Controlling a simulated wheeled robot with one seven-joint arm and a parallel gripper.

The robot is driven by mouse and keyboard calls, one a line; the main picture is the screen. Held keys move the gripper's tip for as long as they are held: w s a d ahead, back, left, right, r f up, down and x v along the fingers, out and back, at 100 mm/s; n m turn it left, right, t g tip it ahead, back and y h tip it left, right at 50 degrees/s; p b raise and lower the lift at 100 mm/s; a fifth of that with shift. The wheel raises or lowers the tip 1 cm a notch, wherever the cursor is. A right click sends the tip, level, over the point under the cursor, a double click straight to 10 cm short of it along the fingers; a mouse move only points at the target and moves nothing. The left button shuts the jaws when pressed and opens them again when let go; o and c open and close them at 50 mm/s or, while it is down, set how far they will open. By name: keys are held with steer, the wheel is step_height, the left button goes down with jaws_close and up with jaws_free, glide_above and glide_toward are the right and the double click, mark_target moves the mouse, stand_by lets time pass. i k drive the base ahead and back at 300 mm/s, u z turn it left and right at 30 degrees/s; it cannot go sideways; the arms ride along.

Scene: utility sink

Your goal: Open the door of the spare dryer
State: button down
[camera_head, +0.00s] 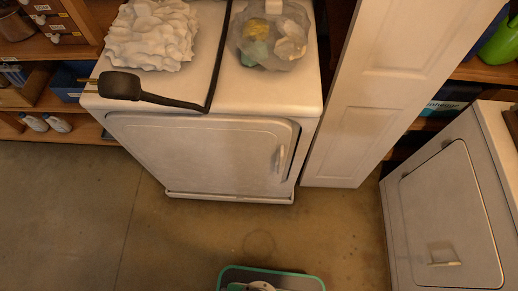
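A white front-loading machine (214,152) stands in the middle, with a broad front door (205,150) that looks shut. A small upright light handle (282,159) sits near that door's right edge. A second white machine (392,205) stands at the right and is cut off by the picture edge. Its door (450,215) looks shut, with a small handle (444,263) low on it. I cannot tell which one is the spare dryer. My gripper is not in view.
A white panel door (385,85) stands between the machines. A green-rimmed container (270,270) is at bottom centre. Floor before the middle machine is clear.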

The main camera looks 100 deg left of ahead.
mark_target(231, 150)
steer(key=i, duration=0.8)
steer(key=u, duration=5.65)
steer(key=i, duration=0.15)
steer(key=u, duration=0.2)
